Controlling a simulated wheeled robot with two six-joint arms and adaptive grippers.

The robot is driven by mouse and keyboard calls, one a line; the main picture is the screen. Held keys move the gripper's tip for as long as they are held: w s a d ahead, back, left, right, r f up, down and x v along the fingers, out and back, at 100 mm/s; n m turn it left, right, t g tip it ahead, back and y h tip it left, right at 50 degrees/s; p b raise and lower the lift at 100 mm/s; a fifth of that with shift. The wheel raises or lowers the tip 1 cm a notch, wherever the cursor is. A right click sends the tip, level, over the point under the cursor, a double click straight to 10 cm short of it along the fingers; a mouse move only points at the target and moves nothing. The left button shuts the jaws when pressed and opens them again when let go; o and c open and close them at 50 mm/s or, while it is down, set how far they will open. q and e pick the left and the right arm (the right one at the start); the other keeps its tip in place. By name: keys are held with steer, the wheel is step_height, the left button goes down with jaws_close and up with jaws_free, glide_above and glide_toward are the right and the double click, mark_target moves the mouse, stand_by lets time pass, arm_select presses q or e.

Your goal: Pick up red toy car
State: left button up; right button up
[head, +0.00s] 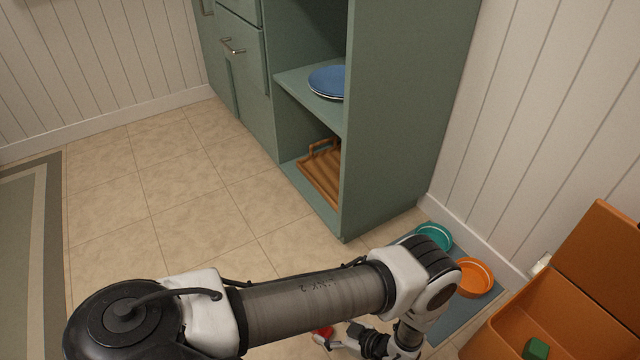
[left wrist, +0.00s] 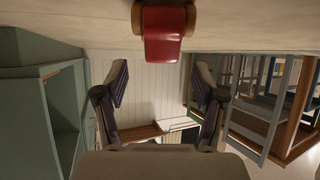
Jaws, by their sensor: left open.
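The red toy car (left wrist: 163,35) sits on the floor at the top middle of the left wrist view, with tan wheels at its sides. A small red patch (head: 322,332), likely the car, shows at the bottom of the head view, mostly hidden by my arm. My left gripper (left wrist: 162,78) is open, its two fingers spread apart with nothing between them. The car is beyond the fingertips in that view and roughly centred between them. My right gripper is in neither view.
A green cabinet (head: 401,120) holds a blue plate (head: 327,82) and a wooden rack (head: 321,176). Teal (head: 434,235) and orange (head: 474,277) bowls stand on a blue mat (head: 462,307). An orange box (head: 561,313) holds a green block (head: 536,349). Tiled floor at left is clear.

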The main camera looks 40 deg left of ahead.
arm_select(q)
steer(key=b+x, duration=0.4)
steer(key=x, duration=0.2)
steer(key=shift+s+a+f, duration=0.2)
steer(key=shift+a+f, duration=0.05)
steer(key=shift+a, duration=0.25)
steer(key=shift+r, duration=0.1)
steer(key=shift+c, duration=0.3)
steer(key=c, duration=1.2)
